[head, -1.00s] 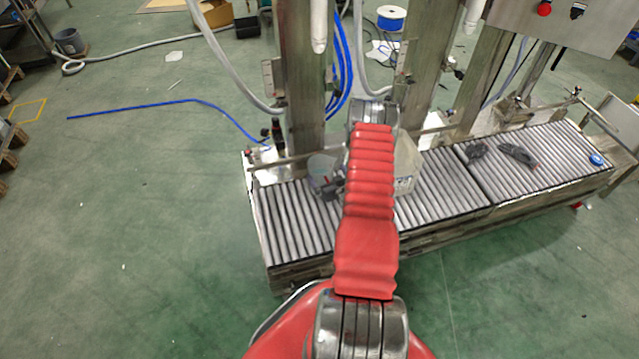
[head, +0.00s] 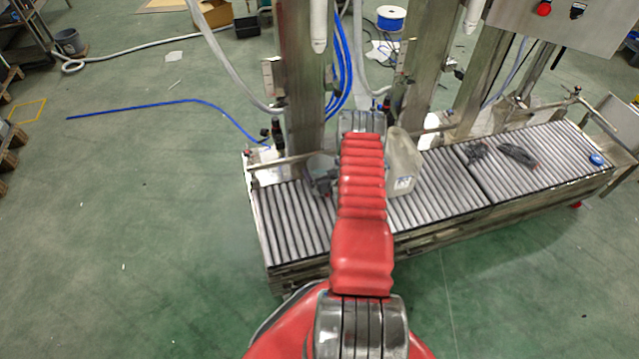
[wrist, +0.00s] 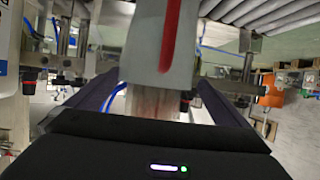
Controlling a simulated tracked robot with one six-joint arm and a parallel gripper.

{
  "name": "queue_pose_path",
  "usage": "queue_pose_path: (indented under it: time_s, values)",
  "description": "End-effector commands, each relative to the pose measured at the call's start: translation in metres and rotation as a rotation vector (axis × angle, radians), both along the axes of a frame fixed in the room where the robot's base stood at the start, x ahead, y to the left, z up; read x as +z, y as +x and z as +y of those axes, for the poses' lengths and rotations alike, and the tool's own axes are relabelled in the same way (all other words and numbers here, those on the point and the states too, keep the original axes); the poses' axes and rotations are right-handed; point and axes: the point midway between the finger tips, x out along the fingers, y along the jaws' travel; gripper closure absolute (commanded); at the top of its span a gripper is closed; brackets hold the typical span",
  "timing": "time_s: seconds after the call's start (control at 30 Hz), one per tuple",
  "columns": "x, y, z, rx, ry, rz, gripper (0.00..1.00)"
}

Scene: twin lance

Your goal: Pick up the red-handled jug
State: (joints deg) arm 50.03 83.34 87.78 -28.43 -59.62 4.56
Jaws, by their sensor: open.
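A pale translucent jug with a red handle strip (wrist: 168,42) fills the upper middle of the wrist view, between and ahead of the two dark fingers. My gripper (wrist: 160,80) is open, and a gap shows on each side of the jug; I cannot tell its exact distance. In the head view my gripper (head: 325,182) is a dark shape left of my red arm, over the roller conveyor. A clear shape (head: 320,163) shows just behind it, probably the same jug, largely hidden by my arm and gripper.
A second translucent jug with a label (head: 405,160) stands on the roller conveyor (head: 440,195), just right of my arm. Steel posts (head: 302,80) and hoses rise behind. Dark items (head: 517,154) and a blue disc (head: 596,159) lie on the right rollers.

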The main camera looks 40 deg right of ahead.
Motion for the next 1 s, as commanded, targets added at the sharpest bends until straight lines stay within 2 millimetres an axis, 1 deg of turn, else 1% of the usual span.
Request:
queue_pose_path:
  time_s: [0.13,0.3,0.87,0.9,1.0]
  values:
    - [-0.007,0.014,-0.006,0.001,0.0,-0.001,0.0]
    - [-0.012,0.024,-0.011,0.0,0.0,0.0,0.0]
    - [-0.012,0.025,-0.012,0.0,0.0,0.0,0.0]
    - [-0.012,0.025,-0.012,0.0,0.0,0.0,0.01]
    - [-0.012,0.025,-0.012,0.0,0.0,0.0,0.08]
